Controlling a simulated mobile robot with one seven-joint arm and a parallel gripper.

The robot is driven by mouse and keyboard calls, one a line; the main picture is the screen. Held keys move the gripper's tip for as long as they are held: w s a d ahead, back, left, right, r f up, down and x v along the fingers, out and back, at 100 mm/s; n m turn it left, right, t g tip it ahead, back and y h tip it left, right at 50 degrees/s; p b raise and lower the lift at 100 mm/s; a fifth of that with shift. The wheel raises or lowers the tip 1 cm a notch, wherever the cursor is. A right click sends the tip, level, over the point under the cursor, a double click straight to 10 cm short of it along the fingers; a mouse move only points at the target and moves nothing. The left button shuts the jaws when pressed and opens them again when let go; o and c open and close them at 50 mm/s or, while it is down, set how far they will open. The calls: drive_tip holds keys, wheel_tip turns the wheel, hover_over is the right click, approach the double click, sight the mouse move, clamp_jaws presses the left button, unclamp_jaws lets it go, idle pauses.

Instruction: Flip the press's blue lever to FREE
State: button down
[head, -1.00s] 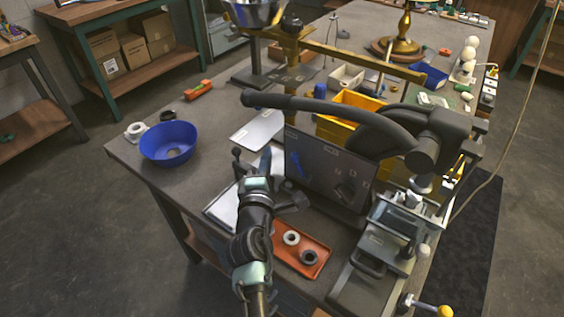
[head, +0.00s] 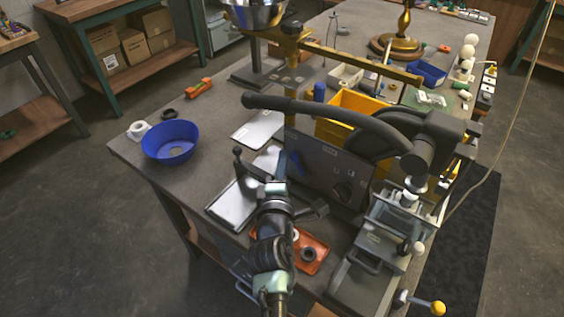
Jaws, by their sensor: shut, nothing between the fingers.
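The press (head: 432,150) stands at the right of the bench, with a long dark curved handle. Its dark upright panel (head: 325,165) faces me and carries small pale labels, a dark round knob and a blue lever (head: 294,163). The lever is small and partly lost against the panel; I cannot read the label beside it. My gripper (head: 275,186) is shut and empty, in front of the panel's left edge and lower in the picture than the lever. I cannot tell whether it touches anything. My wrist hides part of the bench below.
An orange tray (head: 314,258) with grey rings lies below the panel, partly behind my arm. Pale flat plates (head: 232,204) lie to the left. A blue bowl (head: 170,142) stands at the left edge, and a yellow bin (head: 337,128) behind the panel. The bench between bowl and plates is clear.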

drive_tip(key=shift+s+d+r+m+t+b, duration=0.1)
drive_tip(key=shift+s+d+m+t+b, duration=0.2)
drive_tip(key=shift+m+b, duration=0.5)
drive_tip(key=d+m+b, duration=0.1)
drive_tip(key=b, duration=0.2)
drive_tip(key=s+m+t+b, duration=0.1)
drive_tip(key=b, duration=0.3)
drive_tip(key=shift+d+m+t+h, duration=0.3)
drive_tip(key=shift+d, duration=0.05)
drive_tip(key=m+b, duration=0.1)
drive_tip(key=b, duration=0.3)
drive_tip(key=s+d+m+t+b, duration=0.1)
drive_tip(key=m+b, duration=0.1)
drive_tip(key=b, duration=0.2)
drive_tip(key=shift+d+h, duration=0.2)
drive_tip(key=shift+h, duration=0.2)
drive_tip(key=m+b, duration=0.1)
drive_tip(key=m+h+b, duration=0.1)
drive_tip(key=s+d+m+t+b, duration=0.1)
drive_tip(key=shift+r+b, duration=0.25)
drive_tip(key=shift+b, duration=0.1)
drive_tip(key=shift+s+d+b, duration=0.1)
drive_tip(key=shift+d+b, duration=0.2)
drive_tip(key=shift+d, duration=0.05)
drive_tip(key=shift+r, duration=0.1)
